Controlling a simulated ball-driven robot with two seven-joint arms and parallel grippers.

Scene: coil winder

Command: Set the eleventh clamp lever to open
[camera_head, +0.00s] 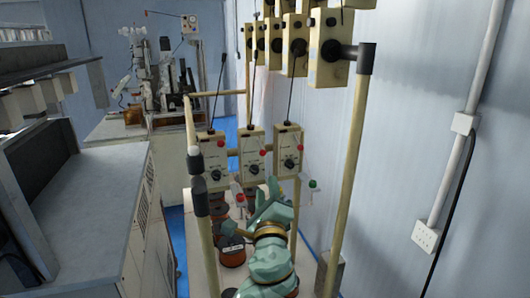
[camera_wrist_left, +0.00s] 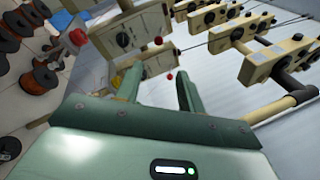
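My left gripper (camera_head: 274,190) is open in front of the lower row of cream control boxes in the head view. In the left wrist view its two green fingers (camera_wrist_left: 158,84) stand apart with nothing gripped between them. A small red ball (camera_wrist_left: 169,76) shows beyond the gap. Small ball-ended levers show near the boxes in the head view: a green-ended one (camera_head: 313,184) right of the gripper and a red-ended one (camera_head: 240,198) left of it. I cannot tell which lever is the eleventh, or its setting. My right gripper is not in view.
Cream boxes (camera_head: 253,154) with black dials hang on a frame, with more boxes (camera_head: 329,47) above. A post (camera_head: 346,180) stands right of my arm. Copper wire spools (camera_wrist_left: 45,76) lie below. A grey bench (camera_head: 80,185) is at left; a wall closes the right.

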